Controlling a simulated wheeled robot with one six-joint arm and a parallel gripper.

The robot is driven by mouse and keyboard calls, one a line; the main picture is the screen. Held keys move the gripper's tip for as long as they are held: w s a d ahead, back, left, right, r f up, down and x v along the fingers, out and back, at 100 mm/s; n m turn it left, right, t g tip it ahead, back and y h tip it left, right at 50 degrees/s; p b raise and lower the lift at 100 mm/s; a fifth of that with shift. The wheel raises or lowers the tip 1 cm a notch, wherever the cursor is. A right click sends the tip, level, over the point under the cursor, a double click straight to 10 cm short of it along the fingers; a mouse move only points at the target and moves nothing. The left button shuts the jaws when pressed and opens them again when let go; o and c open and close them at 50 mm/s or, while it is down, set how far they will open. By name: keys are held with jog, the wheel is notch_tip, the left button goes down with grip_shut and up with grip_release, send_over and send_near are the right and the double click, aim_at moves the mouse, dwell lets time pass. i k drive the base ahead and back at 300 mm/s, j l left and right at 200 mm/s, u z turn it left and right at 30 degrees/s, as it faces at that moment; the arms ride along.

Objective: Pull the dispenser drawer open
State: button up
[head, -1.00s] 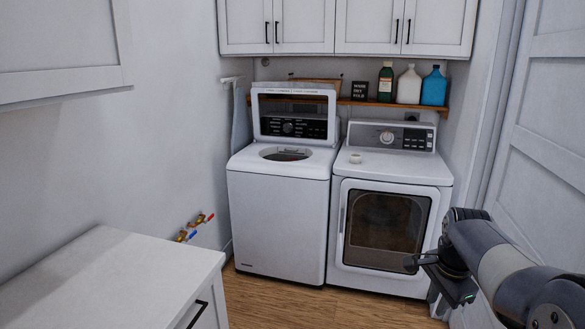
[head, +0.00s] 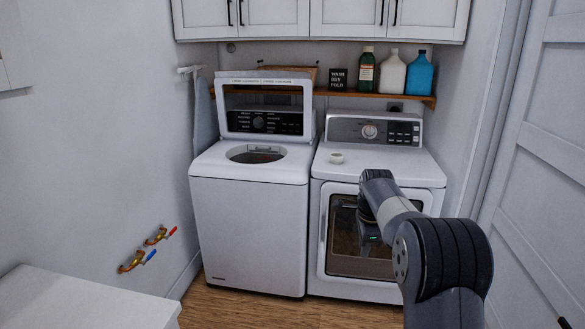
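The white top-loading washer (head: 248,235) stands at the left of the pair with its lid (head: 264,91) raised.
A shelf (head: 345,95) behind holds several bottles and a sign. A white counter (head: 75,300) is at the lower left, near wall valves (head: 147,248). Open wood floor (head: 240,312) lies before the washer.

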aim_at(266, 147)
jog(key=i+u, duration=0.15)
jog(key=i, duration=0.4)
jog(key=i+l+u, duration=0.2)
jog(key=i, duration=0.35)
jog(key=i+l+u, duration=0.15)
jog(key=i, duration=0.45)
jog(key=i+j+u, duration=0.2)
jog(key=i, duration=0.4)
jog(key=i+j+u, duration=0.2)
jog(key=i, duration=0.35)
jog(key=i+j+z, duration=1.15)
jog(key=k+j, duration=0.05)
jog(key=j, duration=0.05)
